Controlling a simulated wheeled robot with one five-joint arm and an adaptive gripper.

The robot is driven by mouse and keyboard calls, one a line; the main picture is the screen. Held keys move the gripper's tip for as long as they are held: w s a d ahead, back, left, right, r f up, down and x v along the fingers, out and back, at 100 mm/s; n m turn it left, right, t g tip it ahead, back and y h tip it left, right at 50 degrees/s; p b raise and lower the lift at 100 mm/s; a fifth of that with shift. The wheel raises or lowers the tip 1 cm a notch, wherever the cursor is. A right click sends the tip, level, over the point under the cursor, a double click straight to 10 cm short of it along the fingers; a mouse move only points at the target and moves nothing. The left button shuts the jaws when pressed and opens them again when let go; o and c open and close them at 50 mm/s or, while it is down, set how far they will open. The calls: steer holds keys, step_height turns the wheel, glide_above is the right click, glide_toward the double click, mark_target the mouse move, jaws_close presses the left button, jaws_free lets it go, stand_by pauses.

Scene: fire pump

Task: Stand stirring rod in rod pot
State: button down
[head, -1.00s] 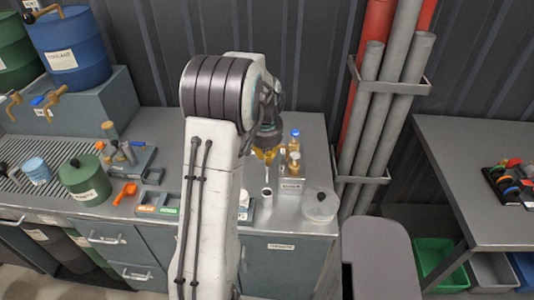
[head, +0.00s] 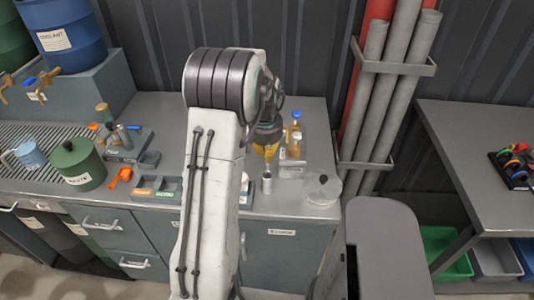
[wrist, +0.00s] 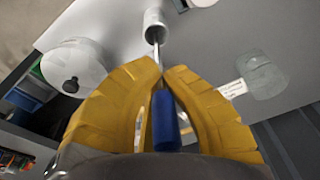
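My gripper (head: 267,150) with yellow fingers is above the rod pot. In the wrist view the fingers (wrist: 161,72) are closed around the stirring rod, which has a blue handle (wrist: 165,122) and a thin pale shaft. The rod pot (head: 267,184) is a small grey cylinder standing upright near the front edge of the counter; it also shows in the wrist view (wrist: 155,17). The shaft runs down to the pot's mouth, and its lower end appears to be in the opening. How deep it reaches is hidden.
A bottle with a blue cap (head: 295,133) and a labelled block (head: 291,171) stand just behind the pot. A round lidded container (head: 322,190) stands to the right. A green pot (head: 77,165) and an orange scoop (head: 120,176) are to the left.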

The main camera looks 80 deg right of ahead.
steer(key=shift+f+b, duration=1.25)
steer(key=shift+f, duration=0.15)
steer(key=c, duration=1.3)
jaws_free()
steer(key=shift+c, duration=0.2)
step_height(320, 180, up, 12)
steer(key=a, duration=0.1)
steer(key=shift+a, duration=0.4)
steer(key=shift+f, duration=0.15)
